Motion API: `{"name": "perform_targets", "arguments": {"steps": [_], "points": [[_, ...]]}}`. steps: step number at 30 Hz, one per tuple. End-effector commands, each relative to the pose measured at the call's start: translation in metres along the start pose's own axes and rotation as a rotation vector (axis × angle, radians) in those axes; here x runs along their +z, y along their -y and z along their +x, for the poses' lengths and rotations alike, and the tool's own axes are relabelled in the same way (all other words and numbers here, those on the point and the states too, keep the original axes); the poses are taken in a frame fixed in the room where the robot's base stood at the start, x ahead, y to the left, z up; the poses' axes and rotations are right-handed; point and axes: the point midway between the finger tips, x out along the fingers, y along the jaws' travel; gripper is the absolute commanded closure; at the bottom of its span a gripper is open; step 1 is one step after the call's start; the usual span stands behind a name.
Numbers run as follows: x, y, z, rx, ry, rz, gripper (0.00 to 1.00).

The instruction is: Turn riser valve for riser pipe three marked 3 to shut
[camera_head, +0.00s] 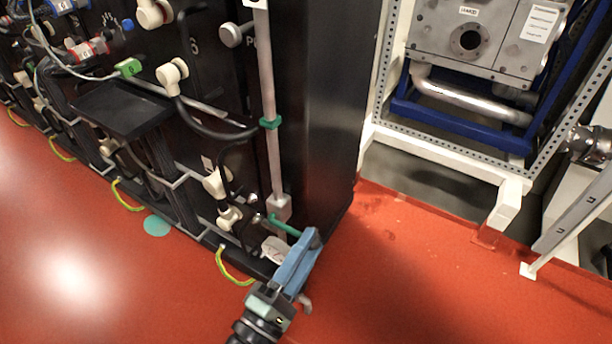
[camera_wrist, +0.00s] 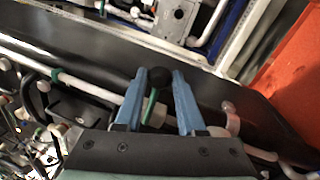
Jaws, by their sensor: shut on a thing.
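A pale riser pipe (camera_head: 267,85) runs down the corner of the black cabinet to a boxy valve body (camera_head: 279,207) near the floor. The valve's green lever (camera_head: 285,228) sticks out to the right, crosswise to the pipe. My gripper (camera_head: 312,238) has its blue fingers at the lever's outer end.
The black cabinet (camera_head: 325,90) carries cables, pale plugs (camera_head: 172,74) and a dark shelf (camera_head: 122,108) to the left. A white frame (camera_head: 440,155) with grey equipment (camera_head: 485,40) stands at the right. The red floor (camera_head: 400,270) in front is clear.

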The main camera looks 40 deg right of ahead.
Motion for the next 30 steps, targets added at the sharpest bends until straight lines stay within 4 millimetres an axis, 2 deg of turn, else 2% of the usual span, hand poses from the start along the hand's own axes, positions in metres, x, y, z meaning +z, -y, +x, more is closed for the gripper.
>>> {"name": "perform_targets", "arguments": {"steps": [19, 20, 21, 24, 30], "points": [[-0.0019, 0.0047, -0.0018, -0.005, 0.007, 0.049, 1.00], [-0.0020, 0.0048, -0.0018, -0.005, 0.006, 0.049, 0.58], [-0.0020, 0.0048, -0.0018, -0.005, 0.006, 0.049, 0.51], [-0.0018, 0.0046, -0.0016, -0.004, 0.007, 0.048, 0.33], [-0.0015, 0.0041, -0.0011, -0.003, 0.008, 0.048, 0.31]]}}
